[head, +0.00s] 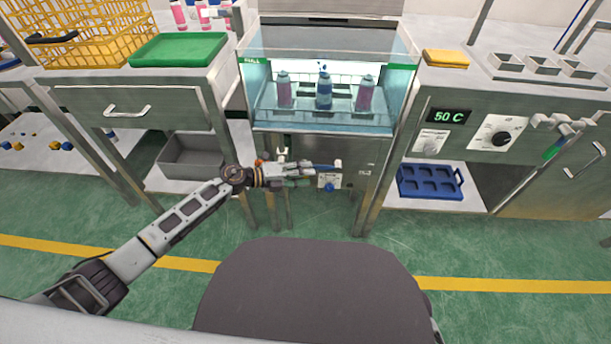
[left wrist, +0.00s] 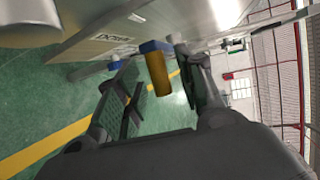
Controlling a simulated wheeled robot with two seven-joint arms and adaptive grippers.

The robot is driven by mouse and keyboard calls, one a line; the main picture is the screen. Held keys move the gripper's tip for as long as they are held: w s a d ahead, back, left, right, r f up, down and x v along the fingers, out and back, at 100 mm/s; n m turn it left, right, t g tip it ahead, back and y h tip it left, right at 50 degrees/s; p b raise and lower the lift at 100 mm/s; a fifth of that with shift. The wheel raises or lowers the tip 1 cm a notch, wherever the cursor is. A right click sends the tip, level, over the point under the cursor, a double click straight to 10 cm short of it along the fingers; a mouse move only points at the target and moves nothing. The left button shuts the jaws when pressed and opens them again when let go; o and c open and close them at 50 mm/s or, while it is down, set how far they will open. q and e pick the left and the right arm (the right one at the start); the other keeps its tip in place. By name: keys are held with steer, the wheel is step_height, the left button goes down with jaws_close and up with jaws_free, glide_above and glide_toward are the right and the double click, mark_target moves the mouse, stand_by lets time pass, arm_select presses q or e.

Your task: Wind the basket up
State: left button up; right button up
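The wire basket (head: 303,79) sits inside the glass-walled water tank (head: 325,122). My left gripper (head: 314,170) is in front of the tank's metal front panel, below the glass. In the left wrist view, a yellow-brown cylindrical handle (left wrist: 159,75) with a blue block (left wrist: 154,47) at its top shows between my left fingers (left wrist: 160,85). The fingers stand apart, with visible space on both sides of the handle. My right gripper is not in view.
A blue knob (head: 330,187) sits on the front panel near my left gripper. A green tray (head: 178,49) and a yellow wire crate (head: 85,35) stand on the left bench. A blue crate (head: 430,181) lies on the right lower shelf. Green floor is open in front.

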arm_select(q)
steer(key=shift+w+d+f, duration=0.1)
steer(key=shift+w+d, duration=0.05)
steer(key=shift+d, duration=0.2)
jaws_close()
